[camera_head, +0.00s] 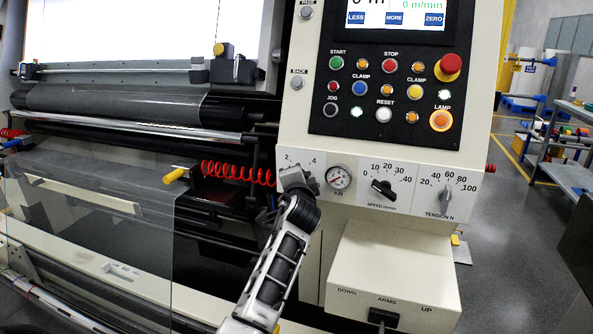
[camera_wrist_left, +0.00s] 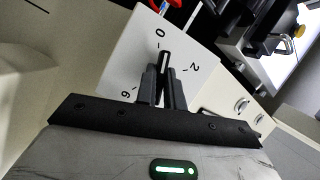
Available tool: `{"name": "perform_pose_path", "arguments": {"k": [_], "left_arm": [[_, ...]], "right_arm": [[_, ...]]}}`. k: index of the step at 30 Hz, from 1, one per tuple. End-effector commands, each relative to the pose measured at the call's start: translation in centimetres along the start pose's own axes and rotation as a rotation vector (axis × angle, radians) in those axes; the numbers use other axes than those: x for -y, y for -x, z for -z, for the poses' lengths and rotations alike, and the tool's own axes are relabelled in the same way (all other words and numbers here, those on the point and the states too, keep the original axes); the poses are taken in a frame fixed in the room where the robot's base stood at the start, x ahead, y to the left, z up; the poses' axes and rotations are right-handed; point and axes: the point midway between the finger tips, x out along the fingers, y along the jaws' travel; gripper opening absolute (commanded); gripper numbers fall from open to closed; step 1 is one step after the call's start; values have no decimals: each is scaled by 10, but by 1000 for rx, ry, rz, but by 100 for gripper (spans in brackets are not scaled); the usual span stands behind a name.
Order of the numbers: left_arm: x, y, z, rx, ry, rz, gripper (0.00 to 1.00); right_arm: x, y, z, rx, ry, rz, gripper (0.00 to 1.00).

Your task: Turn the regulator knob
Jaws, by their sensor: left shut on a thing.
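The regulator knob (camera_wrist_left: 166,59) is black with a white line, on a white dial plate (camera_wrist_left: 125,55) marked 0, 2 and 6 in the left wrist view. The line points between 0 and 2, nearer 0. My left gripper (camera_wrist_left: 162,80) is shut on the knob, a finger on each side. In the head view, my left gripper (camera_head: 292,171) covers the knob at the panel's lower left. Only the dial marks 2 and 4 show above it there. My right gripper is not in view.
The air gauge (camera_head: 339,178) is close to the right of my gripper, then the speed knob (camera_head: 383,189) and tension knob (camera_head: 446,197). A red coiled hose (camera_head: 238,172) hangs to the left. A box with a lever (camera_head: 383,316) juts out below.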

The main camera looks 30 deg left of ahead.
Motion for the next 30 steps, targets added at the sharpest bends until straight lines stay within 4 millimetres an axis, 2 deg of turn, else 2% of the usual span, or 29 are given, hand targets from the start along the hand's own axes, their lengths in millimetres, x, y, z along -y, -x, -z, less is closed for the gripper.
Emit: {"name": "perform_pose_path", "arguments": {"k": [12,28,30], "left_arm": [[2,0,-1,2,170,-71,0],[0,0,-2,3,194,-80,0],[0,0,-2,3,193,-80,24]], "right_arm": [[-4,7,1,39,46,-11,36],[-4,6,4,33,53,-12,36],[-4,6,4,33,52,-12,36]]}}
